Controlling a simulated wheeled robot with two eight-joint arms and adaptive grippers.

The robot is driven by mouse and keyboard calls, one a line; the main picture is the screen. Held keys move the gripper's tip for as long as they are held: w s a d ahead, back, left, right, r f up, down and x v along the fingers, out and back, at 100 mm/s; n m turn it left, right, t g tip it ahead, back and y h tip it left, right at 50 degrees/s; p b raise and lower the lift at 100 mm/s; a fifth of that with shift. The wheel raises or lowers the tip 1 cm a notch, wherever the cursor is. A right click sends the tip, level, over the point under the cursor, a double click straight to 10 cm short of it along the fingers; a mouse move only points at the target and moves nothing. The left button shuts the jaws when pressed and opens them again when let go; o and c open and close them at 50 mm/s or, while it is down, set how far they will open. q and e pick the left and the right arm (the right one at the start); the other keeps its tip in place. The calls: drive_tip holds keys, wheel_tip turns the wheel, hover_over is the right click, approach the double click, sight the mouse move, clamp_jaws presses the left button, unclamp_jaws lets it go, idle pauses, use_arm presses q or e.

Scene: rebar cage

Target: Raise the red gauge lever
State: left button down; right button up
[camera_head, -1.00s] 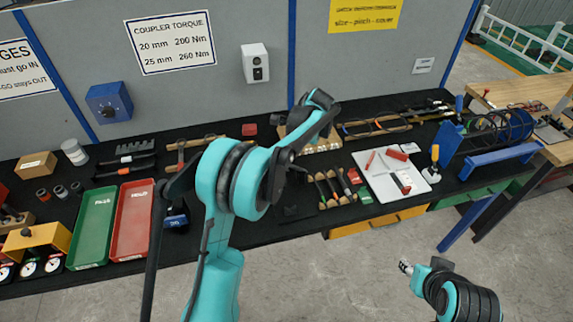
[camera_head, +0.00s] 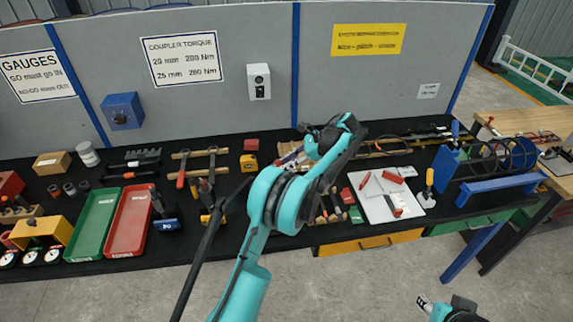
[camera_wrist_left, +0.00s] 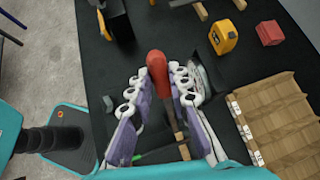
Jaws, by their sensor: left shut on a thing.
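In the left wrist view, the red gauge lever (camera_wrist_left: 157,68) shows as a rounded red handle between the purple fingers of my left gripper (camera_wrist_left: 158,88). The gripper is shut on it. A wooden-coloured strip shows below the handle, between the fingers; I cannot tell whether it belongs to the lever. I cannot tell whether the lever touches the black bench top. In the head view, my left gripper (camera_head: 291,156) is mostly hidden behind my own arm, and the lever is hidden there. My right gripper (camera_head: 425,303) shows only partly at the lower edge.
A wooden slotted rack (camera_wrist_left: 275,135) lies right of the left gripper. A yellow tape measure (camera_wrist_left: 223,37) and a red block (camera_wrist_left: 270,33) lie beyond it. A white tray (camera_head: 378,207) with red pieces, a green tray (camera_head: 91,224) and a red tray (camera_head: 130,222) stand along the bench.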

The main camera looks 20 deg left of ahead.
use_arm(q)
drive_tip(key=c, duration=1.4)
unclamp_jaws()
drive_tip(key=v, duration=1.2)
drive_tip(key=shift+f, duration=0.1)
